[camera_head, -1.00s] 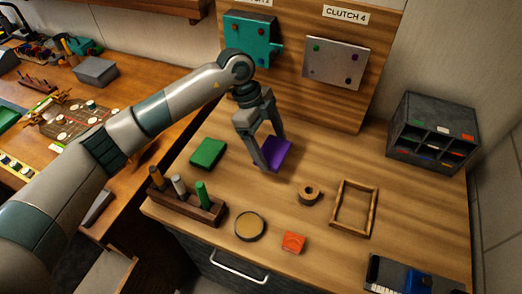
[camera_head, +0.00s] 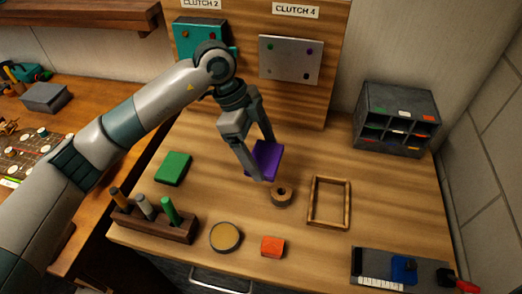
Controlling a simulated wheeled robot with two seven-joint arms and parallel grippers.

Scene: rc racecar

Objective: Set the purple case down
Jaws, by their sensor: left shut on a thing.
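The purple case (camera_head: 265,160) is near the middle of the wooden worktop, tilted in the picture. My left gripper (camera_head: 259,156) comes down from above and is shut on it, one finger on its left and front side and the other at its back edge. I cannot tell whether the case touches the worktop or hangs just above it. My right gripper is not in view.
A green box (camera_head: 173,168) lies to the left, and a tape roll (camera_head: 281,196) is just in front of the case. A wooden frame (camera_head: 328,203) and an orange block (camera_head: 273,246) are nearby.

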